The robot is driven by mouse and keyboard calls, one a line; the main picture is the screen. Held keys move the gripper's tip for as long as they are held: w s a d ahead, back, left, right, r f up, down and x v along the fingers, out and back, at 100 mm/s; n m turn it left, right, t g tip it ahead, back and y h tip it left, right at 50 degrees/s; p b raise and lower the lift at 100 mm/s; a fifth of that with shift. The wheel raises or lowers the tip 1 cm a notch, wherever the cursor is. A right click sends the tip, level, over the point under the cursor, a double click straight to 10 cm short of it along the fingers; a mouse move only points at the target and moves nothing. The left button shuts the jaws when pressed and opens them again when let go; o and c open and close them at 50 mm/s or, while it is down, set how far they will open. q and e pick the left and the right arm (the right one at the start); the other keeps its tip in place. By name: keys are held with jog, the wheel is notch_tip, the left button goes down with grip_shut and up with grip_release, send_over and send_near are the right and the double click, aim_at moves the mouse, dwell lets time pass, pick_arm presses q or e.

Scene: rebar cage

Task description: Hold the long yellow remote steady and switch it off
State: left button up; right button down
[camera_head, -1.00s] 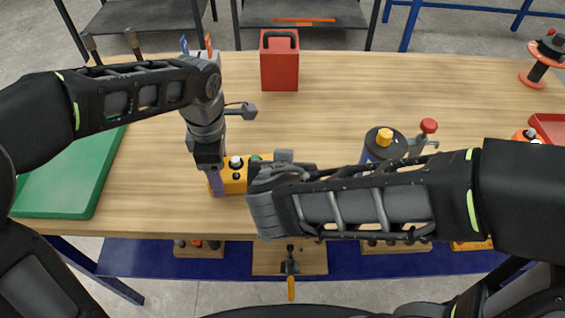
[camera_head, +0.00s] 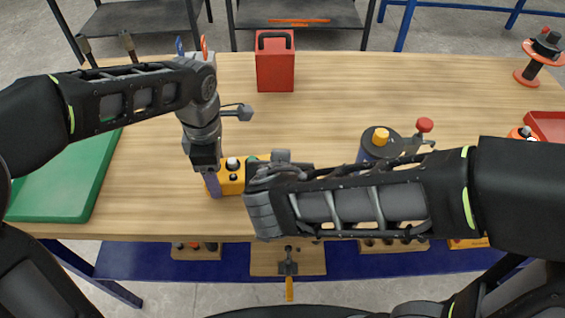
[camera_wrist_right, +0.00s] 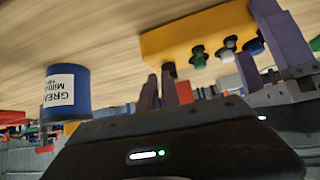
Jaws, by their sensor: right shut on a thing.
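The long yellow remote (camera_head: 233,181) lies near the front edge of the workbench. White, dark and green buttons show on its top, and it also fills the top of the right wrist view (camera_wrist_right: 185,40). My left gripper (camera_head: 213,183) comes down on its left end. In the right wrist view its purple fingers (camera_wrist_right: 258,52) stand on both sides of that end. My right gripper is hidden behind its own wrist in the head view. In the right wrist view its fingers (camera_wrist_right: 160,90) are close together at a dark knob (camera_wrist_right: 168,70) on the remote's other end.
A red box (camera_head: 275,65) stands behind. A green tray (camera_head: 70,180) lies at left. The middle of the workbench is clear.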

jog(key=shift+w+d, duration=0.35)
jog(key=shift+d, duration=0.05)
dwell(0.7)
jog(key=shift+a, duration=0.1)
dwell(0.5)
jog(key=shift+w+a, duration=0.15)
jog(key=shift+a, duration=0.75)
jog(key=shift+r, duration=0.1)
jog(key=shift+s+a+r, duration=0.2)
jog(key=shift+s+r, duration=0.2)
jog(key=d+v, duration=0.1)
jog(key=v, duration=0.9)
jog(key=shift+s+r, duration=0.2)
jog(key=shift+s, duration=0.1)
jog(key=shift+d, duration=0.1)
